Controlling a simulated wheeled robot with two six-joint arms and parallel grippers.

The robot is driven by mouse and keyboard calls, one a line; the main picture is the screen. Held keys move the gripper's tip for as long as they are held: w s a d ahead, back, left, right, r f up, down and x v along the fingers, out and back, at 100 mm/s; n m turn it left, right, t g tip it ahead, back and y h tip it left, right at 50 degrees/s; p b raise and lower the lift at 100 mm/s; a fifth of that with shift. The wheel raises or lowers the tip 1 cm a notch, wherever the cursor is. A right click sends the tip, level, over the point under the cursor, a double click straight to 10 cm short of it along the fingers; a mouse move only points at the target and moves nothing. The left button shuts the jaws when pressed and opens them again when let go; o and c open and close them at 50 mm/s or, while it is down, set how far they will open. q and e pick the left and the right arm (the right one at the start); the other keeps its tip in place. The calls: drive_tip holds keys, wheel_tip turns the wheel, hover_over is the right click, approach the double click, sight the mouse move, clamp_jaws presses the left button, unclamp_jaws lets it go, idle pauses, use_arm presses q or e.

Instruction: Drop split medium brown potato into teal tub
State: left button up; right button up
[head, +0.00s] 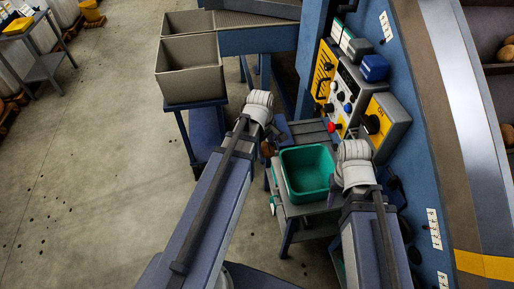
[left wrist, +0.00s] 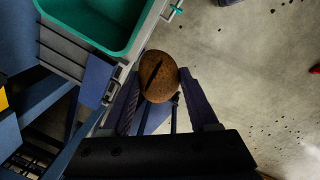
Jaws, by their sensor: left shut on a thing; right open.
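The split brown potato (left wrist: 158,76) has a dark slit across its face and is held between the two fingers of my left gripper (left wrist: 160,96) in the left wrist view. In the head view only a small part of the potato (head: 267,149) shows beside my left wrist. The teal tub (head: 307,172) stands on a grey stand, just right of my left gripper, and looks empty. In the left wrist view the tub's rim (left wrist: 128,50) is at the upper left, beside the potato and apart from it. My right arm is at the tub's right; its fingers are mostly hidden.
A control panel (head: 345,95) with knobs and a red button stands behind the tub. Grey bins (head: 190,68) stand on a blue frame at the upper left. The grey stand (head: 285,205) carries the tub. The concrete floor (head: 90,150) at left is open.

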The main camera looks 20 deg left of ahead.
use_arm(q)
drive_tip(key=w+d+f+b, duration=0.3)
drive_tip(key=w+d, duration=0.3)
drive_tip(key=d, duration=0.3)
drive_tip(key=shift+w+d+f, duration=0.2)
drive_tip(key=shift+d+f, duration=0.05)
idle(0.4)
drive_tip(key=o, duration=1.5)
wheel_tip(320, 180, up, 8)
drive_tip(key=s+p, duration=0.1)
drive_tip(key=p, duration=0.6)
drive_tip(key=shift+a+f, duration=0.15)
